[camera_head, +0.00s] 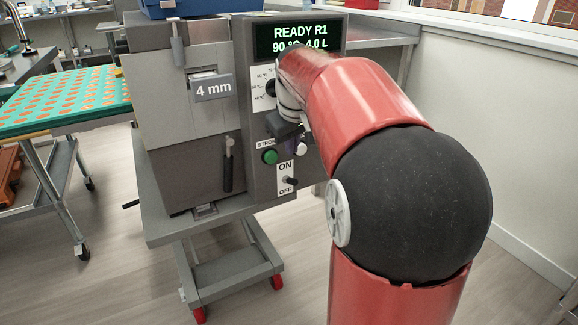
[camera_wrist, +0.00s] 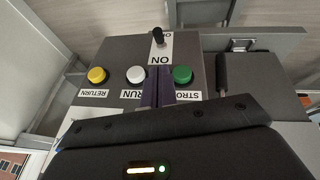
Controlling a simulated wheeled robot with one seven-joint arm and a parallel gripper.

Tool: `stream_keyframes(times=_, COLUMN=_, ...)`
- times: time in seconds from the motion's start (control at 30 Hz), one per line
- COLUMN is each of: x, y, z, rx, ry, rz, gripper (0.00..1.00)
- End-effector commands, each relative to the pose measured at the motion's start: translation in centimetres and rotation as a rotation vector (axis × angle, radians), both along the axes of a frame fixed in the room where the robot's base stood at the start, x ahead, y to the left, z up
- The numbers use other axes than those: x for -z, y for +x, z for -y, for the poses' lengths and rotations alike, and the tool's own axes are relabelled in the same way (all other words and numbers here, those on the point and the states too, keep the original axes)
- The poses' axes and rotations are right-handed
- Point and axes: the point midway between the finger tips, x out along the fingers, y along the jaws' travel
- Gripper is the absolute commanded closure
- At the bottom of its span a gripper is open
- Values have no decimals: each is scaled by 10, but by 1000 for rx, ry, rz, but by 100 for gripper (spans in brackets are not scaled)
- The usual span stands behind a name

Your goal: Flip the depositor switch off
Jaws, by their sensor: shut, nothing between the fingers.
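The depositor's switch is a small black toggle lever (camera_head: 291,180) on the grey control panel, between the ON label above and the OFF label below. In the wrist view the panel appears upside down, and the lever (camera_wrist: 158,36) stands beyond the ON label, partly covering the OFF label. I cannot tell for sure which way it is tilted. My gripper (camera_head: 301,147) is in front of the panel, above the switch and partly hidden by my own arm. In the wrist view its dark fingers (camera_wrist: 158,92) are shut and empty, pointing towards the panel between the white and green buttons, apart from the lever.
The green STROKE button (camera_wrist: 183,75), white RUN button (camera_wrist: 136,74) and yellow RETURN button (camera_wrist: 97,75) sit close to my fingers. The display (camera_head: 298,39) reads READY R1. A black-handled lever (camera_head: 228,165) stands left of the panel. Floor in front is clear.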

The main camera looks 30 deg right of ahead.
Motion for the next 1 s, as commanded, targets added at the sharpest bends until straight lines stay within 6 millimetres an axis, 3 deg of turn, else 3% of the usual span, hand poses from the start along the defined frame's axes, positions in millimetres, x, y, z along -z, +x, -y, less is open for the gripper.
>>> stream_keyframes(times=0.17, x=15, y=5, z=2, rx=0, ry=2, rz=-3, gripper=100)
stream_keyframes(times=0.6, x=82, y=31, z=11, rx=0, ry=1, rz=-2, gripper=100)
stream_keyframes(times=1.0, x=92, y=35, z=12, rx=0, ry=0, rz=0, gripper=100)
